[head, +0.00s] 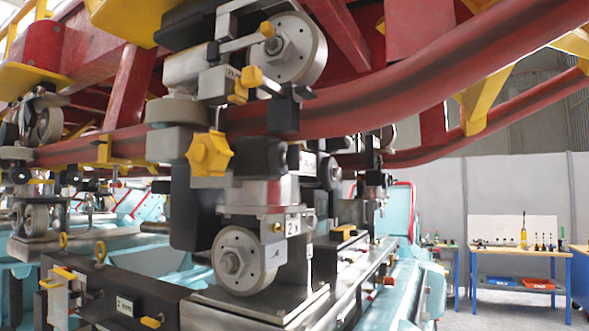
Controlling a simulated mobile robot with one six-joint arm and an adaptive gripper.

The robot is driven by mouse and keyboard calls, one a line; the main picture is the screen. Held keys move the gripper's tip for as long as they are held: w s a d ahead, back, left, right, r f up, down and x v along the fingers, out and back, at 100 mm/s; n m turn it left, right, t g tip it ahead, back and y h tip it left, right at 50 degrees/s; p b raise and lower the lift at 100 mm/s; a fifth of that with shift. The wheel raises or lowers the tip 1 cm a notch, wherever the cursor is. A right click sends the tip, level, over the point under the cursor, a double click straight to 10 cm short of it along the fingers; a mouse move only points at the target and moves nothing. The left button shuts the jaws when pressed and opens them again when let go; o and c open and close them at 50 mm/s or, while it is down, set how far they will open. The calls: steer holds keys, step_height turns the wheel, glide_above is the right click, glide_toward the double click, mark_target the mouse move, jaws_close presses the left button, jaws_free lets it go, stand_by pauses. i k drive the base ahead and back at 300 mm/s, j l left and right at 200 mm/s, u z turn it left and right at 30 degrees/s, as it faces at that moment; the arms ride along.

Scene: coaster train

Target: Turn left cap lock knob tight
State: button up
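A yellow star-shaped knob (209,153) sits on the front of the wheel assembly, just below the red rail (400,98). It looks like the cap lock knob, but I cannot tell whether it is the left one or how tight it is. A grey block (165,144) is directly behind and left of it, and a dark cylindrical part (262,157) is to its right. Smaller yellow pieces (250,77) show above the rail, beside the upper wheel (290,48). No part of my gripper shows in this view.
A lower wheel (243,261) hangs below the knob. A black bench with yellow handles (110,290) stands at the lower left. Red and yellow track structure crowds overhead. A blue-legged workbench (520,249) with tools and trays stands at the far right.

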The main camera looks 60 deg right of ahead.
mark_target(292, 157)
steer(key=k+l+z, duration=0.15)
steer(key=l+z, duration=0.25)
steer(key=l, duration=0.25)
steer(key=k+l+z, duration=0.1)
steer(key=l+z, duration=0.35)
steer(key=l, duration=0.2)
